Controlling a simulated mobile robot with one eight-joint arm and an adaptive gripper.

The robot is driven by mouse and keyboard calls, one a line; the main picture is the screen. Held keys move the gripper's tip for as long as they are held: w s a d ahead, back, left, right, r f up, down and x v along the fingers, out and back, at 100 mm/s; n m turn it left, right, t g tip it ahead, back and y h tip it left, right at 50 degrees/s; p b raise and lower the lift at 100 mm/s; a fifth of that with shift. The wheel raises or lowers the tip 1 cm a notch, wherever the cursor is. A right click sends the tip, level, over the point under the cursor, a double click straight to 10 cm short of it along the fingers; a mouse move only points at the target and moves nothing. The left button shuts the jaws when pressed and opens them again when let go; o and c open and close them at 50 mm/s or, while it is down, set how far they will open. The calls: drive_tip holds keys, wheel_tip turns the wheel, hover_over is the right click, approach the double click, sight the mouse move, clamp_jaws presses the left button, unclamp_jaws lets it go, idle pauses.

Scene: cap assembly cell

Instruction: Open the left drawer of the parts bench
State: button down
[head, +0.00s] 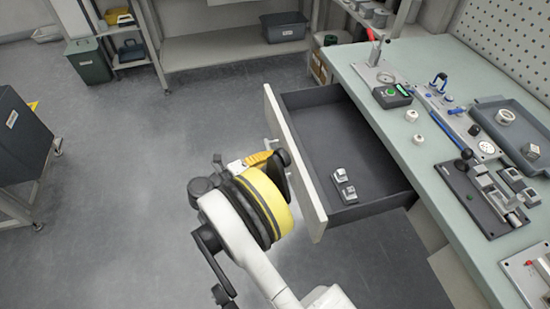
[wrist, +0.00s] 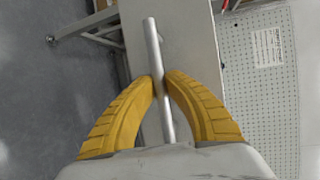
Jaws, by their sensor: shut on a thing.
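The left drawer (head: 348,132) of the parts bench (head: 352,62) stands pulled well out, with its dark inside in view from above. Its pale front panel (head: 292,160) faces left in the head view. Two small metal parts (head: 343,184) lie in the drawer near the front. My gripper (wrist: 159,82) has its yellow fingers closed around the drawer's metal bar handle (wrist: 153,45) in the wrist view. In the head view my gripper (head: 262,158) is at the outer face of the front panel, and my wrist partly hides the fingers and handle.
A shelf (head: 235,47) runs along the back. The floor between is clear.

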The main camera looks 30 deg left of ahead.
drive_tip(key=c, duration=1.4)
unclamp_jaws()
drive_tip(key=v, duration=1.2)
